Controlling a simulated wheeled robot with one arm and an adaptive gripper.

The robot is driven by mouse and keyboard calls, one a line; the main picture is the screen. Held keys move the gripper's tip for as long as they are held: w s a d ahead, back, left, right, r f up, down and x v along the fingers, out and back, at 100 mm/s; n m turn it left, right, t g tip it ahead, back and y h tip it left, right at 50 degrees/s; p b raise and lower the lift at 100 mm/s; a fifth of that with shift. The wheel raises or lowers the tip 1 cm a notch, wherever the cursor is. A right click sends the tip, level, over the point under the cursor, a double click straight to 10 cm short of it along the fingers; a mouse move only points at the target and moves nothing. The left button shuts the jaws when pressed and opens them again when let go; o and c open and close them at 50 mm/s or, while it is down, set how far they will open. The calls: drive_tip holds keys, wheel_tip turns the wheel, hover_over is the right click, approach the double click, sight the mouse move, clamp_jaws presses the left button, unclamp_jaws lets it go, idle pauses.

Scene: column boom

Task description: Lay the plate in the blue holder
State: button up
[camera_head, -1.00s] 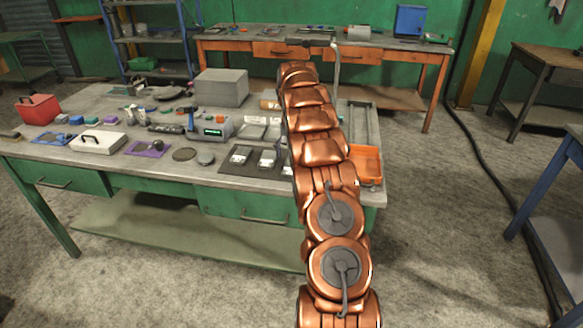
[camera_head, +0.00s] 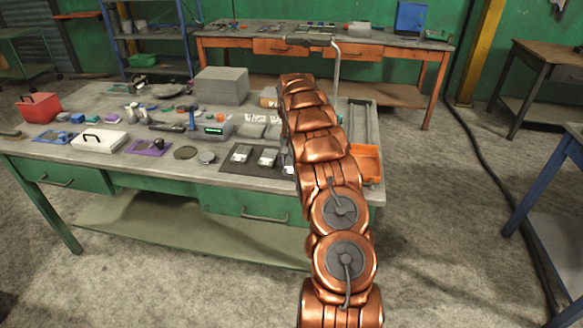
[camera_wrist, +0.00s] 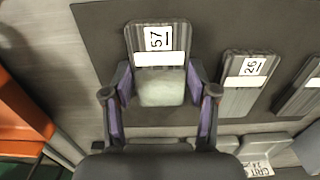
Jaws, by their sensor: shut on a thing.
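In the wrist view a dark grey ribbed plate (camera_wrist: 162,88) carries a white label reading 57. My gripper (camera_wrist: 165,90) has its two purple-padded fingers shut on the plate's sides. I cannot tell whether the plate is lifted off the dark mat (camera_wrist: 100,25). My gripper is hidden behind my copper arm in the head view. A blue flat piece (camera_head: 52,138) with a dark thing on it lies at the left of the bench in the head view; I cannot tell whether it is the blue holder.
A similar block labelled 26 (camera_wrist: 244,82) stands beside the plate, with another at the right edge. An orange bin (camera_head: 366,162) is at the bench's right end. A grey box (camera_head: 222,86), red box (camera_head: 39,107) and white case (camera_head: 98,140) also stand on the bench.

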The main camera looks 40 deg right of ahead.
clamp_jaws()
idle(0.3)
